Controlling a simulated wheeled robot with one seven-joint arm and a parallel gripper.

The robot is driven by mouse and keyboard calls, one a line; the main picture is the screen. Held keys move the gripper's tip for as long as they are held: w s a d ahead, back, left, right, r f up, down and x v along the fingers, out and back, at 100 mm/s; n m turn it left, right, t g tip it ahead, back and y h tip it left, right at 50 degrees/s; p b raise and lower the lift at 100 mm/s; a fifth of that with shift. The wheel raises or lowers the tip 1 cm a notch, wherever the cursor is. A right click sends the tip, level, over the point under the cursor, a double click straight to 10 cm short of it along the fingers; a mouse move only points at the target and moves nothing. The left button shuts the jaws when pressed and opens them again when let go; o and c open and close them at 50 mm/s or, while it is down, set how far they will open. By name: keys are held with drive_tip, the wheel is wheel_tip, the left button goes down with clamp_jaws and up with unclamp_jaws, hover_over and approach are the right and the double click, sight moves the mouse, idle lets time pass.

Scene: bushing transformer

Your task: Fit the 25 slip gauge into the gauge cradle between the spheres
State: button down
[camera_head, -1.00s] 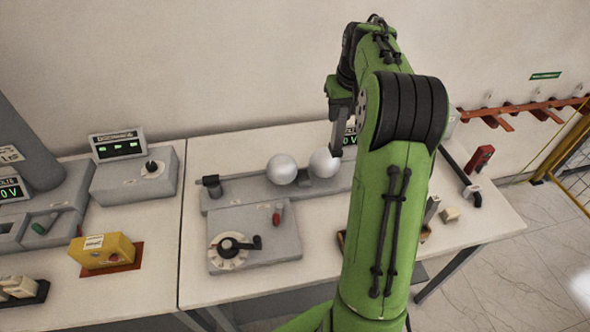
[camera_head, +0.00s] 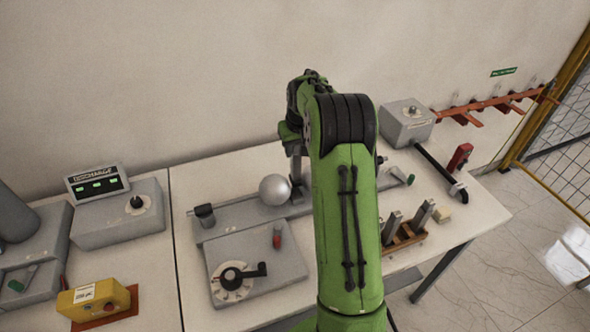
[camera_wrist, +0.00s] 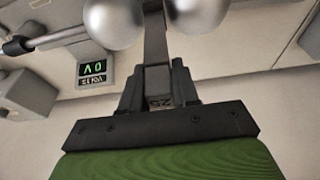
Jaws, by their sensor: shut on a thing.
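In the wrist view my gripper (camera_wrist: 158,88) is shut on the 25 slip gauge (camera_wrist: 157,45), a grey bar whose "25" mark shows at the jaws. The gauge's far end lies between the two spheres, the left sphere (camera_wrist: 113,18) and the right sphere (camera_wrist: 197,16). Whether it touches either sphere or sits in the cradle cannot be told. In the head view one silver sphere (camera_head: 275,190) stands on the grey base, just left of the gauge (camera_head: 297,166). My arm hides the other sphere and the cradle there.
A grey box (camera_head: 407,123), a rod and a red device (camera_head: 459,157) are at the right.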

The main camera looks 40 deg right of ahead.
sight(295, 167)
wheel_tip(295, 167, down, 7)
drive_tip(key=shift+d+f, duration=0.1)
idle(0.3)
drive_tip(key=shift+f, duration=0.2)
drive_tip(key=c, duration=0.8)
unclamp_jaws()
drive_tip(key=shift+c, duration=0.2)
